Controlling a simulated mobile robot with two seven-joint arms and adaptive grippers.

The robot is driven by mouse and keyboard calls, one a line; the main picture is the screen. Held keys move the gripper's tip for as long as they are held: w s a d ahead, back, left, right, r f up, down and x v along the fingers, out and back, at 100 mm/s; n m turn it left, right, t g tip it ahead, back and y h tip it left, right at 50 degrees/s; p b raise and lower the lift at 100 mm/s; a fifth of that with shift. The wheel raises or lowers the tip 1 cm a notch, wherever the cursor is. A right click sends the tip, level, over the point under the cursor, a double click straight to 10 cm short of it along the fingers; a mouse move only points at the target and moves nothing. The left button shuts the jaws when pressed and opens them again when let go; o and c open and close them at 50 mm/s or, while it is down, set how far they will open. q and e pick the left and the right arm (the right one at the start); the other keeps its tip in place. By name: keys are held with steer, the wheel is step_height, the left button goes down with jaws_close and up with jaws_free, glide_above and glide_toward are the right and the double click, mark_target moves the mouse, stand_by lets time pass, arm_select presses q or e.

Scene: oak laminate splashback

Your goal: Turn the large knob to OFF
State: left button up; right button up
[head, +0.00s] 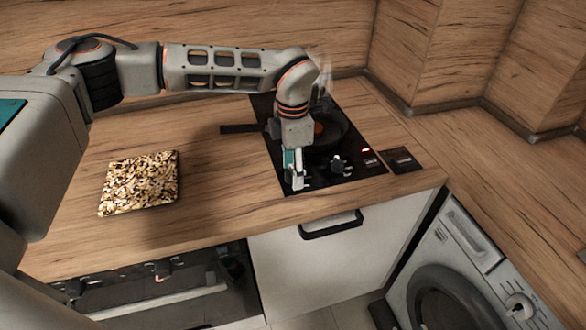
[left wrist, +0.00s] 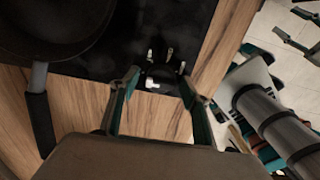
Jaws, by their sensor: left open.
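The black cooktop (head: 312,175) is set into the wooden counter. A dark control knob (head: 340,164) with pale marks stands near its front edge. In the left wrist view, a dark control cluster with pale parts (left wrist: 158,76) shows on the cooktop (left wrist: 125,45), ahead of my fingertips; I cannot read its setting or tell which knob is large. My left gripper (head: 296,176) points down over the front left of the cooktop. It is open, with its fingers (left wrist: 160,86) apart and nothing held. Part of the controls is hidden behind it. Teal-padded fingers, apparently my right gripper (left wrist: 294,42), show over the floor.
A dark pan (head: 338,132) sits behind the gripper, its handle (head: 240,129) pointing left. A red light (head: 366,150) glows on the cooktop. A speckled board (head: 140,183) lies on the left counter. A washing machine (head: 470,270) stands front right. The middle counter is clear.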

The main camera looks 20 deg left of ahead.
arm_select(q)
step_height(320, 180, up, 12)
stand_by(0.5)
steer(key=shift+f, duration=0.1)
